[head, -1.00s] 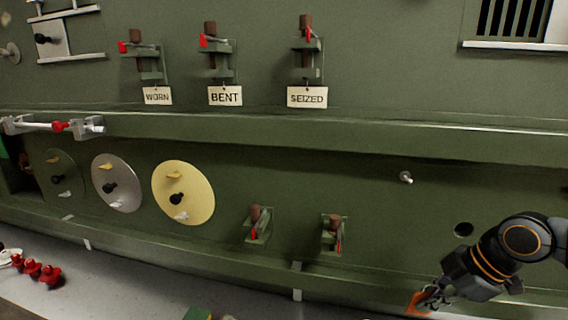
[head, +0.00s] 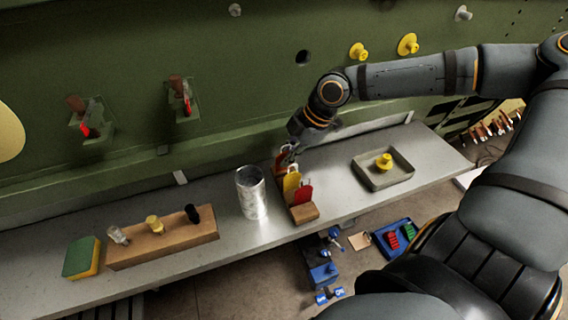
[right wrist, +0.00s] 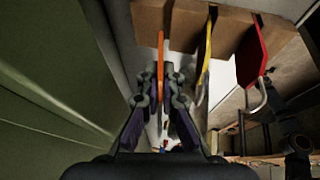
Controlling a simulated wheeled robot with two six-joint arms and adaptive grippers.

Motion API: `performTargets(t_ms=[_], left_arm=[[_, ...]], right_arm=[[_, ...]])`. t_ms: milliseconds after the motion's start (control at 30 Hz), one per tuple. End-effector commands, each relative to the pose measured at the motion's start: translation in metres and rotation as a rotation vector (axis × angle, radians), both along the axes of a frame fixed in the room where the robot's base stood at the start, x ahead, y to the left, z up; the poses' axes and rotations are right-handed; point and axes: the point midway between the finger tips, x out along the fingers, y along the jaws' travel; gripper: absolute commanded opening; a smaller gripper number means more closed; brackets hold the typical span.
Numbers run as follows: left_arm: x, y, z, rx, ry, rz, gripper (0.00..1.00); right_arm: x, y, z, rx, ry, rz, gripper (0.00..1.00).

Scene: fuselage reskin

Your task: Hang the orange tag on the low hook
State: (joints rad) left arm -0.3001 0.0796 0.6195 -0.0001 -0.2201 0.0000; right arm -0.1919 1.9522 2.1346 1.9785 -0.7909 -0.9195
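The orange tag (right wrist: 160,75) is edge-on between the fingers of my right gripper (right wrist: 160,85) in the right wrist view. A narrow gap shows beside the tag, and its far end is at the wooden tag block (right wrist: 182,25). In the head view my right gripper (head: 287,152) is low over the bench at the back of this block (head: 305,214), covering part of the orange tag (head: 281,162). A small grey peg (head: 235,10) and a pale peg (head: 463,13) stick out of the green wall; I cannot tell which is the low hook. My left gripper is not visible.
A yellow tag (head: 291,187) and a red tag (head: 303,195) stand in the block. A silver can (head: 251,193) is left of it. A tray (head: 399,176) with a yellow knob is right. The green wall (head: 230,80) rises close behind my gripper.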

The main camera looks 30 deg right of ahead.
Motion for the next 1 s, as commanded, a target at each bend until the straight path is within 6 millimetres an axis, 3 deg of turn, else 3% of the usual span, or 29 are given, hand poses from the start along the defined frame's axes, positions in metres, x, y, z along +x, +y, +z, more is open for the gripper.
performTargets(t_ms=[267, 500, 700, 1000], left_arm=[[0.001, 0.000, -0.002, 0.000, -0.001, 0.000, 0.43], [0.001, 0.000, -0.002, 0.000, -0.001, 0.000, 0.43], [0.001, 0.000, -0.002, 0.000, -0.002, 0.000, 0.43], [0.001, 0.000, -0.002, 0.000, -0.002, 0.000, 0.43]], right_arm=[[-0.001, 0.000, -0.034, -0.001, 0.004, 0.000, 0.00], [0.000, 0.000, -0.037, 0.001, -0.001, 0.000, 0.00], [0.000, 0.000, -0.037, 0.001, -0.001, 0.000, 0.28], [0.000, 0.000, -0.038, 0.001, 0.000, 0.000, 0.28]])
